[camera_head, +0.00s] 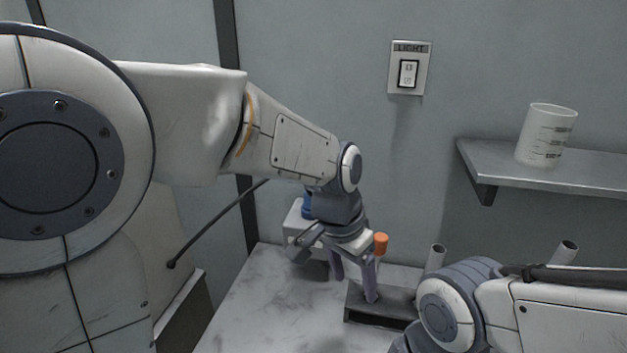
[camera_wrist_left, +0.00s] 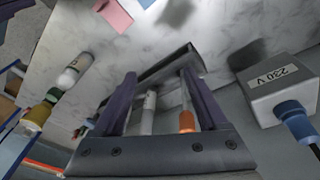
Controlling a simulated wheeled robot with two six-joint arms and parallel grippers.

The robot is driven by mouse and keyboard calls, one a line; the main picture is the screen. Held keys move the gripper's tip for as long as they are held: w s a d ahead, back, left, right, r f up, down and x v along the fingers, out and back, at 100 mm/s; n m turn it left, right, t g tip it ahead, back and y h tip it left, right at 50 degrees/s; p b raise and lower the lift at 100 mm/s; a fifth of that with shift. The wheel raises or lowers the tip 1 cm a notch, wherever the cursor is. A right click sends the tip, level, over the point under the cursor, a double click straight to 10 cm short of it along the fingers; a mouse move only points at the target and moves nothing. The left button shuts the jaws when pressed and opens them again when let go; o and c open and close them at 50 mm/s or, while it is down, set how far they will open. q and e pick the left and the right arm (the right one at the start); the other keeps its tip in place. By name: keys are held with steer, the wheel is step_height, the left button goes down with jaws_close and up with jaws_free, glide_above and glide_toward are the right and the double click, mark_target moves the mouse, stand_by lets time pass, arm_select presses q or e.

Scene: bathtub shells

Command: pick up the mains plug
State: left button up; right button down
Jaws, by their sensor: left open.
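The blue mains plug (camera_wrist_left: 292,112) shows at the right of the left wrist view, at the end of a white box (camera_wrist_left: 278,82) marked 230 V. A dark cable leads down from it. In the head view only a bit of the plug's blue (camera_head: 306,205) shows beside the white box (camera_head: 293,222), behind my left wrist. My left gripper (camera_head: 354,287) is open and points down, to the right of the box. In the left wrist view its fingers (camera_wrist_left: 158,78) stand apart, with the plug outside them on the right. My right gripper is out of view.
A dark rack (camera_head: 362,308) stands by my left fingers, with an orange-topped rod (camera_head: 381,243) close to them. My right arm covers the front right. A shelf (camera_head: 560,170) holds a beaker (camera_head: 546,135). A white bottle (camera_wrist_left: 75,70) lies left in the wrist view.

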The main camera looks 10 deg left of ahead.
arm_select(q)
steer(key=w+a+r+t+p, duration=0.1)
steer(key=w+a+r+p, duration=0.25)
steer(key=w+a, duration=0.55)
steer(key=w+a+r+t+p, duration=0.25)
steer(key=w+a+r, duration=0.25)
steer(key=w, duration=0.8)
steer(key=shift+n+g, duration=0.3)
steer(key=shift+g, duration=0.15)
steer(key=x, duration=0.1)
steer(key=p+x, duration=0.1)
steer(key=x, duration=0.2)
steer(key=shift+w+a+f, duration=0.15)
steer(key=shift+w+a, duration=0.05)
steer(key=shift+a, duration=0.2)
steer(key=shift+f, duration=0.25)
steer(key=p+x, duration=0.3)
steer(key=x, duration=0.1)
steer(key=shift+w+f+p, duration=0.3)
steer(key=shift+f, duration=0.05)
steer(key=shift+w+d+f, duration=0.1)
steer(key=shift+f, duration=0.25)
jaws_close()
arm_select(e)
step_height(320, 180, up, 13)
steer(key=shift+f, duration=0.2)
